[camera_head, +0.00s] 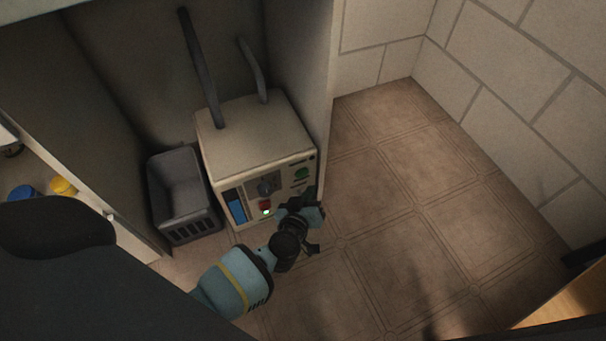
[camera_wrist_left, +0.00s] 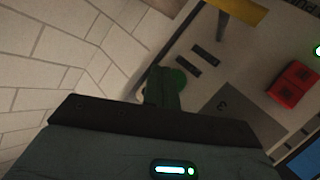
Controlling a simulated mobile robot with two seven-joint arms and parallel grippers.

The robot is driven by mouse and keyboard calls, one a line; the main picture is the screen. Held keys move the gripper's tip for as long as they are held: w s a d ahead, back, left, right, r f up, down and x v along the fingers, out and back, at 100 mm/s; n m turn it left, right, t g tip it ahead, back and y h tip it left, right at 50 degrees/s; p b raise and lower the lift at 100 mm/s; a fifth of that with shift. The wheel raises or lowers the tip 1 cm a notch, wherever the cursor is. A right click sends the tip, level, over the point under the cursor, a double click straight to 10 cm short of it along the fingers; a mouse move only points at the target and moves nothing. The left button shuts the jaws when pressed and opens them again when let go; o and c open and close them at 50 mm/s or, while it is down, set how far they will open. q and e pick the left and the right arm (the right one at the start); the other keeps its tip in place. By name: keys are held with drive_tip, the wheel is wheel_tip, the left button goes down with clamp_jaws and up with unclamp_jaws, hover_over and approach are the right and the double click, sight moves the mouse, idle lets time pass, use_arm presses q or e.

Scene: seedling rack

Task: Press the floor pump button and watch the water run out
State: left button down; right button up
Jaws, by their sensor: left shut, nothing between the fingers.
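The floor pump is a cream box (camera_head: 255,135) standing low in an open bay, with two dark hoses rising from its top. My left gripper (camera_head: 309,197) is shut and empty, close before the panel's right side. No running water shows.
A grey basket (camera_head: 183,195) stands on the floor left of the pump. The bay's right wall (camera_head: 318,70) rises beside the pump. Tiled floor (camera_head: 400,200) lies open to the right. Blue and yellow items (camera_head: 62,187) sit on a surface at far left.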

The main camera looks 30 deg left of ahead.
sight(302, 173)
use_arm(q)
drive_tip(key=shift+w+a, duration=0.75)
drive_tip(key=shift+a, duration=0.2)
use_arm(e)
drive_tip(key=shift+s+r, duration=0.15)
drive_tip(key=shift+s, duration=0.25)
drive_tip(key=shift+w, duration=0.55)
drive_tip(key=shift+s, duration=0.25)
drive_tip(key=shift+s, duration=0.3)
drive_tip(key=shift+w, duration=0.25)
use_arm(q)
drive_tip(key=shift+w+a+p, duration=0.3)
drive_tip(key=shift+a, duration=0.05)
use_arm(e)
drive_tip(key=shift+w+r, duration=0.1)
drive_tip(key=shift+w, duration=0.15)
use_arm(q)
drive_tip(key=shift+a, duration=0.1)
use_arm(e)
drive_tip(key=shift+s, duration=0.45)
